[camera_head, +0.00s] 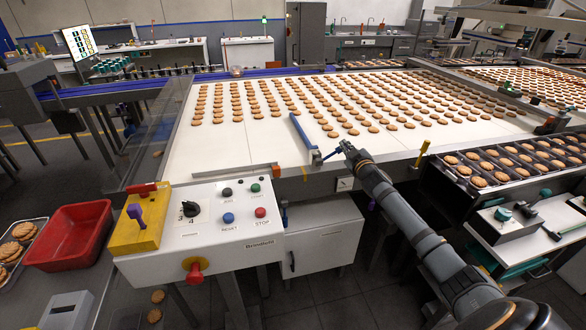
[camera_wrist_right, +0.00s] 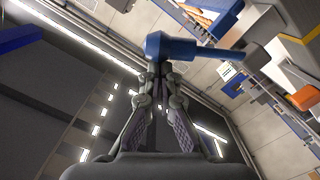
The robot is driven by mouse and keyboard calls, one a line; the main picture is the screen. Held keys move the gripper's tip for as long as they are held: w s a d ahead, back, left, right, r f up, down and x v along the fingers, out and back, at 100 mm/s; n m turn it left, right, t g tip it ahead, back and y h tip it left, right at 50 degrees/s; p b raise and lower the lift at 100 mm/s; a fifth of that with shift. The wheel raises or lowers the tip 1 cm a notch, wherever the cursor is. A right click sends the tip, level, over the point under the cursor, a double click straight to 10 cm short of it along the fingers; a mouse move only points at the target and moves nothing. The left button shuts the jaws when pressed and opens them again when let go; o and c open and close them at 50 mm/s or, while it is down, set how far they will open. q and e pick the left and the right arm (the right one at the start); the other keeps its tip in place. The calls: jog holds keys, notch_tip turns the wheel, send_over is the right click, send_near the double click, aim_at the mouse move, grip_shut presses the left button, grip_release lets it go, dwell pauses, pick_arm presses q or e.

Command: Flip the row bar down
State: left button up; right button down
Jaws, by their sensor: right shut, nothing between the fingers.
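The blue row bar (camera_head: 300,132) stands at the front edge of the white biscuit belt (camera_head: 260,150), slanting up from a pivot block. A short blue handle (camera_head: 328,155) sticks out from that pivot to the right. My right gripper (camera_head: 344,148) is at the outer end of this handle. In the right wrist view the closed fingertips (camera_wrist_right: 157,75) meet just below a blue cylindrical end (camera_wrist_right: 168,46), close to or touching it; I cannot tell which. Nothing shows between the fingers. My left gripper is not in view.
Rows of biscuits (camera_head: 330,110) lie on the belt. A control panel (camera_head: 222,213) with buttons, a yellow block (camera_head: 137,235) and a red bin (camera_head: 72,236) are at left. A black tray of biscuits (camera_head: 515,160) and a yellow post (camera_head: 422,155) are at right.

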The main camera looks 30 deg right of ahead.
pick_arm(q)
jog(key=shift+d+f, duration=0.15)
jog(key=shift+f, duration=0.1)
pick_arm(e)
jog(key=shift+d+f, duration=0.15)
jog(key=shift+f, duration=0.1)
dwell(0.3)
